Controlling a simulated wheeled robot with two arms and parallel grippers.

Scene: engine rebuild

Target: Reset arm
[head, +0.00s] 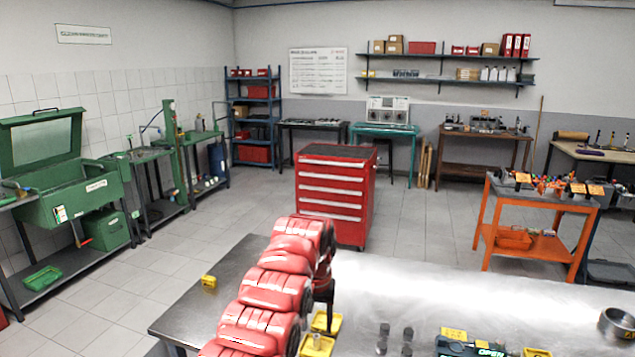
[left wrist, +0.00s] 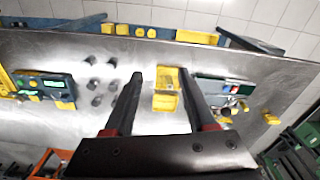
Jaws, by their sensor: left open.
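My left arm, in red segments, rises from the bottom middle of the head view, with its dark gripper (head: 325,292) pointing down above the metal workbench (head: 190,300). In the left wrist view my left gripper (left wrist: 160,78) is open, with two dark fingers apart and nothing held. A yellow bin (left wrist: 166,90) shows between and beyond the fingers; I cannot tell how far below them it is. Yellow bins also show beside the gripper in the head view (head: 318,345). My right gripper is in neither view.
Several dark cylinders (head: 382,338), a dark device with a green display (head: 470,346) and a metal ring (head: 617,324) are on the bench. A small yellow block (head: 208,281) sits near its left edge. A red tool cabinet (head: 335,195) stands beyond; open floor lies left.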

